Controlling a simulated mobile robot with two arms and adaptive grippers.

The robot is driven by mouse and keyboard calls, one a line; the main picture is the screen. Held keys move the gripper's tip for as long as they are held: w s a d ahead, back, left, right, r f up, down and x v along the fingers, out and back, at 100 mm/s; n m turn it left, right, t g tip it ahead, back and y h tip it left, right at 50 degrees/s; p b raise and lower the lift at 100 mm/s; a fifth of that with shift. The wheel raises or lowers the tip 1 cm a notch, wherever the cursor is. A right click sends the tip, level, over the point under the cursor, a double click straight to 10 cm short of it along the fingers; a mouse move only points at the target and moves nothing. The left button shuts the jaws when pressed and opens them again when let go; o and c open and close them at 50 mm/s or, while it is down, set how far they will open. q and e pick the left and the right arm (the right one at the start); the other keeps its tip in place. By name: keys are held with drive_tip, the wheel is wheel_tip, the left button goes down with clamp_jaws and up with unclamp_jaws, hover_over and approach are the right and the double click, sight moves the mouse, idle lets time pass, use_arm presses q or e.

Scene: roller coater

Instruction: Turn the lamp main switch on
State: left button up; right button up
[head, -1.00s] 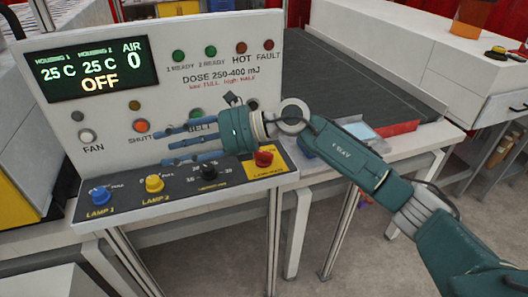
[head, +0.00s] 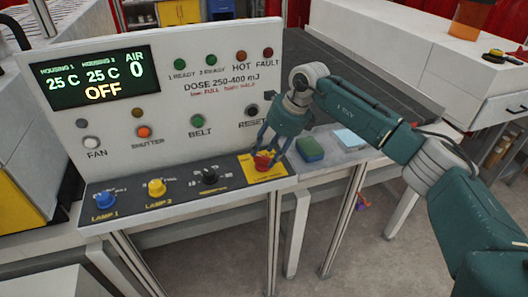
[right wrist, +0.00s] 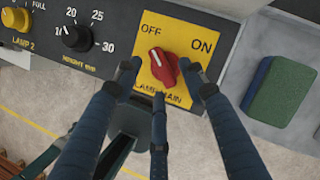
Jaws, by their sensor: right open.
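The lamp main switch (head: 263,161) is a red rotary knob on a yellow plate at the right end of the panel's lower ledge. In the right wrist view the red knob (right wrist: 164,67) has a white pointer line tilted towards OFF, with ON at the right of the plate. My right gripper (head: 268,152) points down over the knob. In the right wrist view its open fingers (right wrist: 165,85) stand around the knob, one at each side and one below it; contact is not clear. My left gripper is not in view.
The panel display (head: 92,77) reads OFF. The black dial (head: 208,176), yellow lamp 2 knob (head: 156,187) and blue lamp 1 knob (head: 104,200) sit left of the switch. A green and blue sponge (head: 310,149) lies just right of the panel.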

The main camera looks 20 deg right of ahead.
sight(263, 162)
drive_tip(key=shift+p+x, duration=0.3)
drive_tip(key=shift+x, duration=1.05)
clamp_jaws()
